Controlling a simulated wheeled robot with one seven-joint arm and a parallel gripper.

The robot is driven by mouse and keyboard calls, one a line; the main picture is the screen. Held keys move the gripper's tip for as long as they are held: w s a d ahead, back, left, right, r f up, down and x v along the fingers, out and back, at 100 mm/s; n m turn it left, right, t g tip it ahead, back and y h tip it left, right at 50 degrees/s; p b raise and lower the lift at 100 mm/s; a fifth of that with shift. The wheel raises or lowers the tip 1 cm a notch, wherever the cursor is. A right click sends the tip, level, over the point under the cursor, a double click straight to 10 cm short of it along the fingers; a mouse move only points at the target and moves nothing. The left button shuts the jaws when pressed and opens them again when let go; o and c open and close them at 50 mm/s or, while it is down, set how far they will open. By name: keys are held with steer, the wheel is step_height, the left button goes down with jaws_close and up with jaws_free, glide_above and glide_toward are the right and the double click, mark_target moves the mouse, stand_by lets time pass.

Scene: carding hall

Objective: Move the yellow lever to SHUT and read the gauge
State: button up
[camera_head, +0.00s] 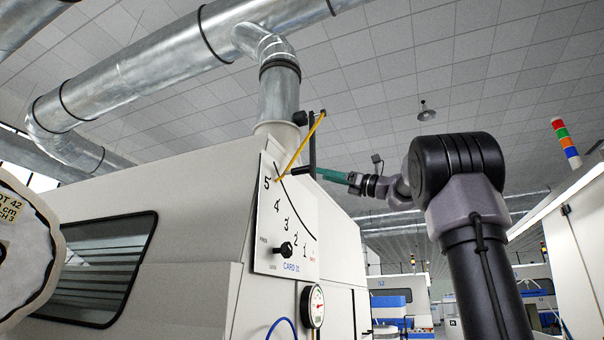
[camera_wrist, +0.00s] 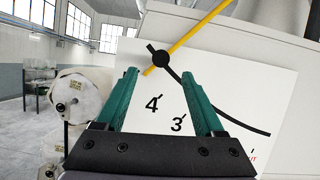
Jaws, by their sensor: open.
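The yellow lever (camera_head: 308,136) slants across the white number panel (camera_head: 275,225), its lower tip near the 5; it also shows in the wrist view (camera_wrist: 200,30). Red lettering, too small to read surely, is by the 1 at the other end. A round black knob (camera_wrist: 160,58) sits on the lever. My gripper (camera_head: 320,172) is open with green fingers; in the wrist view (camera_wrist: 160,75) the knob appears between its fingertips. Whether the fingers reach around it or stop just short, I cannot tell. The round gauge (camera_head: 313,305) hangs below the panel; its reading is too small to tell.
A black knob (camera_head: 286,249) sits low on the panel. The cream machine (camera_head: 190,215) fills the left, with a duct (camera_head: 278,92) above. A white machine with a signal light (camera_head: 566,143) stands right. A blue hose (camera_head: 283,325) loops beside the gauge.

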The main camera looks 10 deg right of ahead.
mark_target(310, 172)
steer(key=x, duration=0.9)
steer(key=shift+f, duration=0.1)
jaws_close()
steer(key=shift+f, duration=0.1)
stand_by(1.0)
